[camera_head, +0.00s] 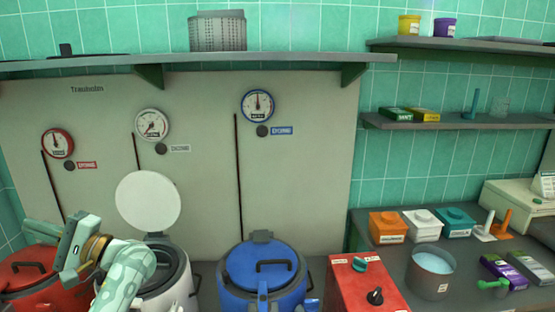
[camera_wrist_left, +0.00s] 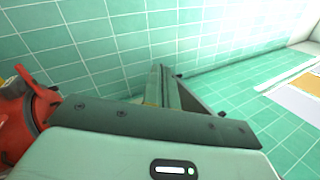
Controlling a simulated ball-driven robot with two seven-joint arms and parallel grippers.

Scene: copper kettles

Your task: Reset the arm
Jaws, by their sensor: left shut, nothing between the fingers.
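My left gripper (camera_head: 30,229) is at the lower left of the head view, on a pale green arm that rises from the bottom edge. It is shut and empty, in front of and above the red kettle (camera_head: 22,268). Its shut fingers show in the middle of the left wrist view (camera_wrist_left: 165,86), against green wall tiles. Part of a red object (camera_wrist_left: 22,118) shows at the left edge of that view. My right gripper is in neither view.
A white kettle (camera_head: 172,283) stands with its lid (camera_head: 148,202) raised, just right of my left arm. A blue kettle (camera_head: 257,282) is closed. A red control box (camera_head: 362,283) and a pot of pale blue liquid (camera_head: 431,270) are on the right. Shelves hang above.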

